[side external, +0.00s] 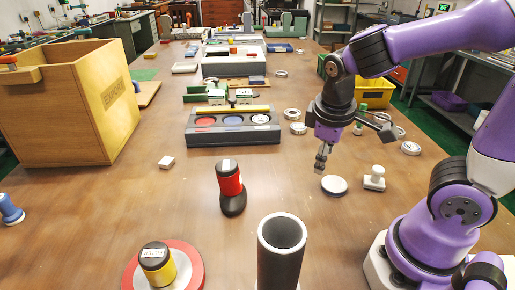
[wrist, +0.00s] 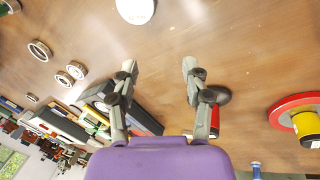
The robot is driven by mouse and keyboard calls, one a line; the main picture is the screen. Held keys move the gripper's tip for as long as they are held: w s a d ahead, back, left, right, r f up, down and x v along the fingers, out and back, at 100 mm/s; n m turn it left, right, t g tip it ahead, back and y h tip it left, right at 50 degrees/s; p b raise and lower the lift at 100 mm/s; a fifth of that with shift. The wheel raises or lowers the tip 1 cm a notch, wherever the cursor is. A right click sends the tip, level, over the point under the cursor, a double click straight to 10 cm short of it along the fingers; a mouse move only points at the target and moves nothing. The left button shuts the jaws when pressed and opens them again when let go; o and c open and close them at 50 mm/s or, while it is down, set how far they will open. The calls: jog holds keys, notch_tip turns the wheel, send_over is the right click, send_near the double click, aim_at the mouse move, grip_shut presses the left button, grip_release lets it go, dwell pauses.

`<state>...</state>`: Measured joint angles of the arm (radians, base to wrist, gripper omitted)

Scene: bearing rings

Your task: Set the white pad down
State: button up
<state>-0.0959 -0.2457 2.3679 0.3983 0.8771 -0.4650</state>
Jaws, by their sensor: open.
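A round white pad (side external: 334,185) with a dark rim lies flat on the wooden table, just right of and below my gripper in the side view. In the wrist view the white pad (wrist: 136,10) is cut off by the top edge and carries small, unreadable lettering. My gripper (side external: 321,160) is above the table, close to the pad and apart from it. In the wrist view the fingers of my gripper (wrist: 158,67) are spread, with nothing between them.
A white knobbed block (side external: 374,178) stands right of the pad. Behind are a tray with round wells (side external: 232,138) and several metal rings (side external: 298,128).

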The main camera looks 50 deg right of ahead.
jog(key=s+a+r+m+t+y, duration=0.1)
jog(key=a+r+m+t+y, duration=0.1)
jog(key=a+r+t, duration=0.2)
jog(key=shift+a+r+m+y, duration=0.3)
jog(key=shift+a+r, duration=0.1)
jog(key=shift+r, duration=0.55)
jog(key=shift+s, duration=0.1)
dwell(0.4)
